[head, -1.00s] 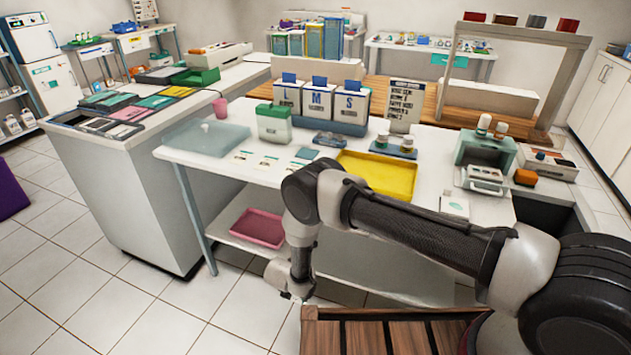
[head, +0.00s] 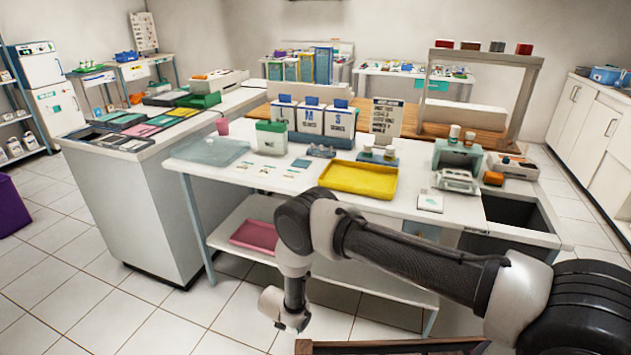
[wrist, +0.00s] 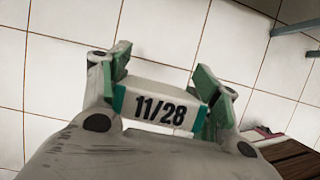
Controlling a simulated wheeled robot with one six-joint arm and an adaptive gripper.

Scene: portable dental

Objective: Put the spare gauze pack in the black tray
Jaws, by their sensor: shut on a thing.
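My gripper (wrist: 158,98) is shut on a small white pack (wrist: 162,108) with teal ends and the print "11/28", seen in the wrist view above the tiled floor. In the head view my arm hangs down in front of the white table, and the pack cannot be made out there. Dark flat trays (head: 124,144) lie among coloured ones on the left counter, and another dark tray (head: 165,98) lies farther back on it. I cannot tell which of them is the black tray.
The white table (head: 285,185) carries a yellow tray (head: 362,180), glove boxes (head: 310,121) and a green-lidded box (head: 271,139). A pink tray (head: 254,236) sits on its lower shelf. A dark open bin (head: 515,214) is at the right end.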

